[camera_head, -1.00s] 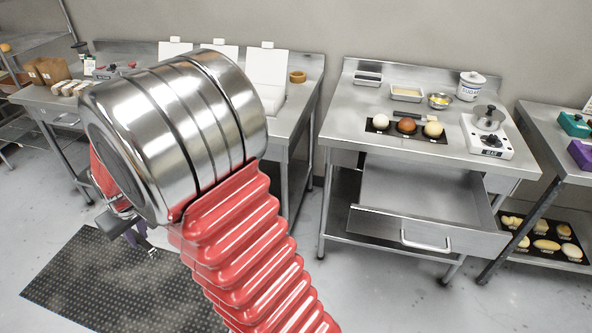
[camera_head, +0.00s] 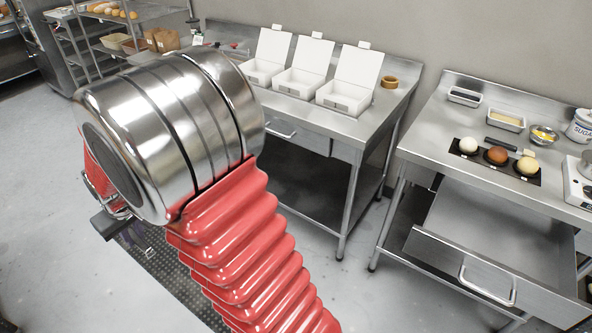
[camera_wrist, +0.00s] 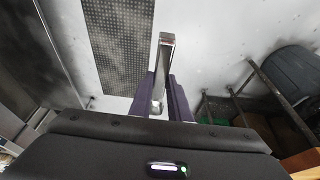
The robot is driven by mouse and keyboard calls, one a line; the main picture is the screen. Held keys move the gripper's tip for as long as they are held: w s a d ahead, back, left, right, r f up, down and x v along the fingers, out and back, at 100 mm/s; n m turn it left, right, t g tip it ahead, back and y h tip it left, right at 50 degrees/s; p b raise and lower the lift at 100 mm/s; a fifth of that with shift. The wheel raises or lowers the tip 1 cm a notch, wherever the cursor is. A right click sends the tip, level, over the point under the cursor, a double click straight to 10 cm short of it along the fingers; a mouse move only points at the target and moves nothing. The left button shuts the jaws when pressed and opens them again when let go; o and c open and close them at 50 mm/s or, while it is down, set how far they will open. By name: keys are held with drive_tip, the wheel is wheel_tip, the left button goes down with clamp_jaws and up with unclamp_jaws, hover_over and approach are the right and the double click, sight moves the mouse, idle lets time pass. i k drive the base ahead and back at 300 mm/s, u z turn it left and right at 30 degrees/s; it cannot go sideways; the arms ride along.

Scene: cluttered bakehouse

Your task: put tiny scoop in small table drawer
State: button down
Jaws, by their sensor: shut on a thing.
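In the wrist view my gripper (camera_wrist: 160,98) is shut on a slim metal object, the tiny scoop (camera_wrist: 166,55), whose shiny handle sticks up from between the purple fingers. The scoop hangs clear above the floor. In the head view my own arm hides most of the gripper, and the scoop cannot be made out there. The small table's drawer (camera_head: 490,279) is pulled open at the right, with its bar handle facing the front. The part of its inside that shows looks empty. My gripper is well to the left of it.
Another steel table (camera_head: 350,128) at the middle holds white open boxes (camera_head: 343,97). Open floor lies between the tables. A dark mat (camera_wrist: 115,40) lies on the floor.

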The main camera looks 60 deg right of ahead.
sight(501, 239)
drive_tip(key=z, duration=0.1)
drive_tip(key=k, duration=1.45)
drive_tip(key=z, duration=1.25)
